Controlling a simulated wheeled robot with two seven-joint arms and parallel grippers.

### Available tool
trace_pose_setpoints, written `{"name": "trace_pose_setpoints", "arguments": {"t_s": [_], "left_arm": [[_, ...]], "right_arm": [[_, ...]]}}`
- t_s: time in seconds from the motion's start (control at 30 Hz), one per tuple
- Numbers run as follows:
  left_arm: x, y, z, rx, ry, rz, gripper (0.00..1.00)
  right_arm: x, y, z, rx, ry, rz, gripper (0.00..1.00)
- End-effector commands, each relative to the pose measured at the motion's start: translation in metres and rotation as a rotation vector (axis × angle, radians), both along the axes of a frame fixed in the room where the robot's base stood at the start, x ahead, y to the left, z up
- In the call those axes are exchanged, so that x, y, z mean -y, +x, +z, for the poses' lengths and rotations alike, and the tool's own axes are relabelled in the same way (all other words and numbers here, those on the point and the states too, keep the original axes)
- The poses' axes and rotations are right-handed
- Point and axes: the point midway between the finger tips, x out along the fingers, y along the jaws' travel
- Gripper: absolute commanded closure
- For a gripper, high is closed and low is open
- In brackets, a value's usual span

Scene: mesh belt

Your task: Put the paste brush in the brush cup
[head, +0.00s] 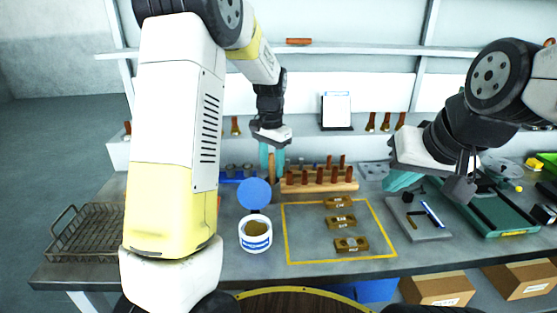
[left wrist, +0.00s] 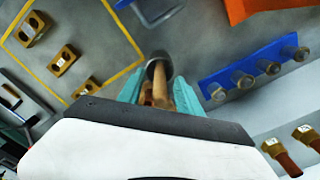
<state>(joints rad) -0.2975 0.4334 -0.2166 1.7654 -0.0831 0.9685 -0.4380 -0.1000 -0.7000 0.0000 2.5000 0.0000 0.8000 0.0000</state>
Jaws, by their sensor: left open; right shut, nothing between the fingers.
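My left gripper (head: 272,155) is open, pointing down at the back of the bench. In the left wrist view, a wooden handle, apparently the paste brush (left wrist: 160,85), lies between its teal fingers (left wrist: 155,92). The far end of the handle meets a dark round rim, apparently the brush cup (left wrist: 157,57); the brush seems to stand in it. The bristles are hidden. In the head view the upright handle (head: 271,178) shows just below the fingers. The cup is hard to make out there. My right gripper (head: 402,181) is shut and empty above the right side of the bench.
A white paste pot (head: 256,243) with a blue lid (head: 254,193) stands in front. A wooden rack (head: 345,186) of brown handles is close to the right. Brass blocks (head: 352,244) lie inside a yellow outline. A blue rack (left wrist: 208,84) is near the left fingers.

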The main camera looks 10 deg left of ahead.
Motion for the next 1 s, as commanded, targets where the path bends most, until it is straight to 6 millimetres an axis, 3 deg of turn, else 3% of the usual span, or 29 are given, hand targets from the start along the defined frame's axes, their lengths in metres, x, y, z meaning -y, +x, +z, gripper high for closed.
{"name": "trace_pose_setpoints", "arguments": {"t_s": [0.57, 0.77, 1.0], "left_arm": [[-0.002, -0.005, 0.008, 0.011, -0.010, 0.013, 0.58], [-0.009, -0.036, 0.051, 0.084, -0.072, 0.097, 0.58], [-0.019, -0.102, 0.108, 0.208, -0.170, 0.237, 0.58]], "right_arm": [[0.000, 0.000, 0.000, 0.000, 0.000, 0.000, 1.00], [0.000, 0.000, 0.000, 0.000, 0.000, 0.000, 1.00], [0.000, 0.000, 0.000, 0.000, 0.000, 0.000, 1.00]]}}
